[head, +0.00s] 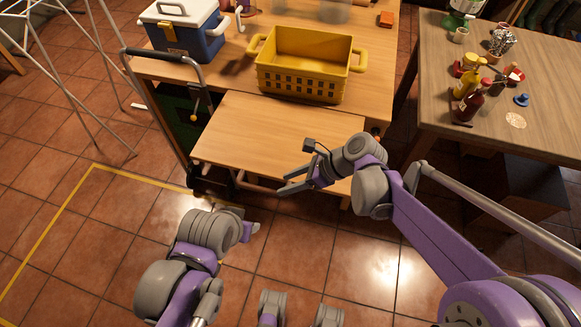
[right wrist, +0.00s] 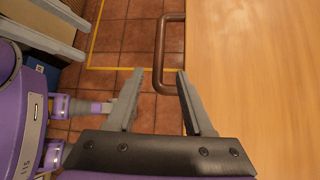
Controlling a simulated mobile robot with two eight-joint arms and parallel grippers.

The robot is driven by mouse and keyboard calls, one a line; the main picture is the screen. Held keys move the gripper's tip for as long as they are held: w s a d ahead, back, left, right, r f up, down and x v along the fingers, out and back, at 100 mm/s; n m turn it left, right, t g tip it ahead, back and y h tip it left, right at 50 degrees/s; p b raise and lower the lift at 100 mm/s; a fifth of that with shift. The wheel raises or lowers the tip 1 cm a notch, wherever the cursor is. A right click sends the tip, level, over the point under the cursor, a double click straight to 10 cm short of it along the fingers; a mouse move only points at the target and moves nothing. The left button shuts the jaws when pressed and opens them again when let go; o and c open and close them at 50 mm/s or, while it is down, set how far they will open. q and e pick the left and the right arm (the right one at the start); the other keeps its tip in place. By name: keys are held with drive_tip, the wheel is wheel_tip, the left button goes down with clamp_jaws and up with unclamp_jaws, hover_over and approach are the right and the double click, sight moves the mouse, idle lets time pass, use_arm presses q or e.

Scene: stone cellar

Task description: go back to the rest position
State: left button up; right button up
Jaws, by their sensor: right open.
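My right gripper (head: 284,181) reaches in from the right, low over the front edge of the lower wooden tabletop (head: 255,130). In the right wrist view its two fingers (right wrist: 159,78) stand apart with nothing between them. A brown bar handle (right wrist: 160,55) on the tabletop's side shows beyond the fingertips; I cannot tell how near it is. My left arm comes in at the lower left of the head view. Its gripper end (head: 250,228) is mostly hidden behind its own wrist, over the tiled floor, so its jaws cannot be read.
A yellow crate (head: 300,87) and a blue-white cooler (head: 200,45) stand on the wooden bench behind. A second table (head: 545,95) at right bears bottles (head: 468,104) and small items. A white metal frame (head: 75,95) stands at left. The tiled floor (head: 110,230) in front is open, with yellow tape (head: 52,222).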

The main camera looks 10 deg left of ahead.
drive_tip(key=s+d+r+n+t+h+p, duration=0.2)
drive_tip(key=d+n, duration=0.4)
drive_tip(key=d, duration=0.3)
drive_tip(key=s+d+r+n+t+h+p, duration=0.2)
drive_tip(key=s+d+n, duration=0.4)
drive_tip(key=d, duration=0.3)
drive_tip(key=s+d+r+n+t+h+p, duration=0.2)
drive_tip(key=s+d+r+n+h, duration=0.1)
drive_tip(key=d+n, duration=0.4)
drive_tip(key=s+d+h, duration=0.1)
drive_tip(key=d+h, duration=0.1)
drive_tip(key=shift+d+r+t+p, duration=0.3)
drive_tip(key=shift+d+p, duration=0.1)
drive_tip(key=shift+w, duration=0.1)
drive_tip(key=shift+c, duration=0.2)
